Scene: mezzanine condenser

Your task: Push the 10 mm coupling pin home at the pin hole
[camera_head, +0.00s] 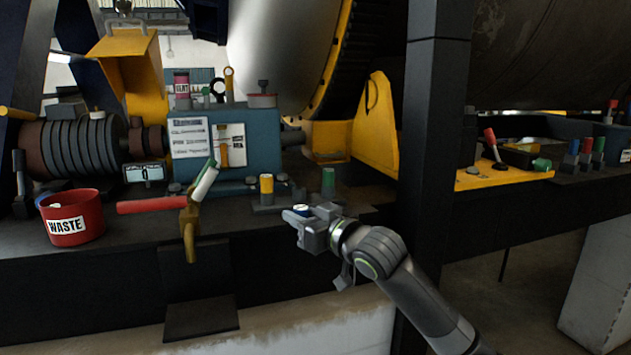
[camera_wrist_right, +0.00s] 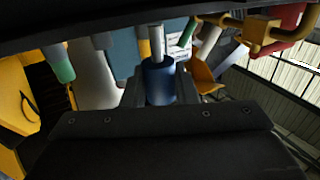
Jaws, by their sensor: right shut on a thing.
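My right gripper (camera_head: 297,217) is above the front of the dark bench, in the lower middle of the head view. It is shut on a blue-handled pin (camera_head: 301,209), mostly hidden by the jaws. In the right wrist view the pin's blue cylindrical body (camera_wrist_right: 159,82) sits between the jaws, with a pale metal shank extending from it. I cannot tell which hole is the pin hole, or whether the shank touches anything. My left gripper is not in view.
A yellow-topped cylinder (camera_head: 266,185) and a green one (camera_head: 328,182) stand close behind the gripper. A blue-grey box (camera_head: 262,140) is farther back. A dark post (camera_head: 432,200) stands right.

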